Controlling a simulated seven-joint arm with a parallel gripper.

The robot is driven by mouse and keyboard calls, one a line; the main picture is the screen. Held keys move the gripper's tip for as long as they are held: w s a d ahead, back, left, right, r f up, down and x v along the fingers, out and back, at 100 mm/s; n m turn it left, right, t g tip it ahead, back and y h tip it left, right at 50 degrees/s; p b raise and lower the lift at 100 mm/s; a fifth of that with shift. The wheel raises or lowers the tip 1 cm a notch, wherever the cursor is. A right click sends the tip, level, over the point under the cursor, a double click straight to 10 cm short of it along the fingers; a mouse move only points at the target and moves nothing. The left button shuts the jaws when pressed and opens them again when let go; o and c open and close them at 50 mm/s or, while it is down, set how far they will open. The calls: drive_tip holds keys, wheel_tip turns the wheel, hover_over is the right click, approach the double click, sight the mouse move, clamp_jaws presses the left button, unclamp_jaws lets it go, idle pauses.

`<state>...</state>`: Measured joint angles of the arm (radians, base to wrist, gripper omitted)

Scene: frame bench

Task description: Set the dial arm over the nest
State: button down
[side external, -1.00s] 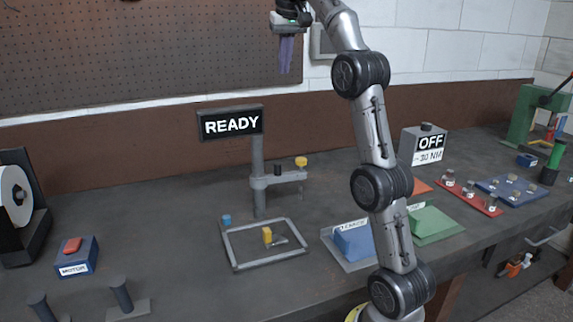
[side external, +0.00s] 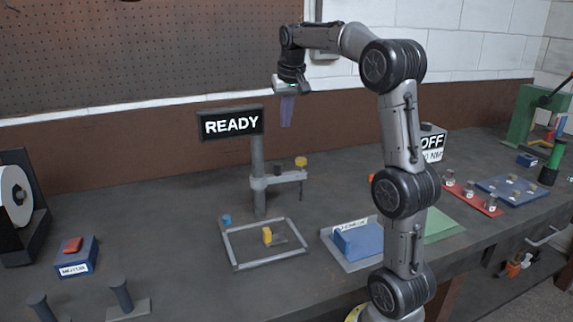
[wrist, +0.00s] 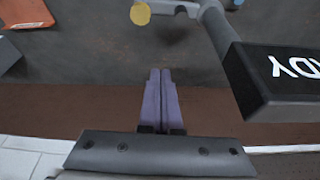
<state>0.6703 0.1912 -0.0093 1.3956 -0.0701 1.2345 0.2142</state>
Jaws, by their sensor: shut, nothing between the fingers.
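The dial arm (side external: 277,180) is a grey bar reaching right from a grey post (side external: 259,190). It carries a dark knob and a yellow knob (side external: 301,162), with a thin stem hanging at its right end. The yellow knob also shows at the top of the wrist view (wrist: 140,14). Below stands a grey rectangular frame (side external: 233,254) with a yellow block (side external: 267,236) and a small grey piece inside; I cannot tell which part is the nest. My gripper (side external: 287,125) is shut and empty, pointing down, above and behind the dial arm; its purple fingers show in the wrist view (wrist: 161,75).
A READY sign (side external: 230,123) tops the post, close right of my fingers in the wrist view (wrist: 285,85). A blue block (side external: 355,240) lies on a tray right of the frame. A motor switch box (side external: 76,257) stands left.

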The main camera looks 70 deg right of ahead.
sight(279, 173)
wheel_tip(279, 173, down, 4)
idle(0.5)
wheel_tip(279, 173, down, 9)
drive_tip(key=shift+s+a+f, duration=0.2)
drive_tip(key=shift+a, duration=0.05)
idle(0.5)
drive_tip(key=shift+s+a+m, duration=0.2)
drive_tip(key=shift+m, duration=0.1)
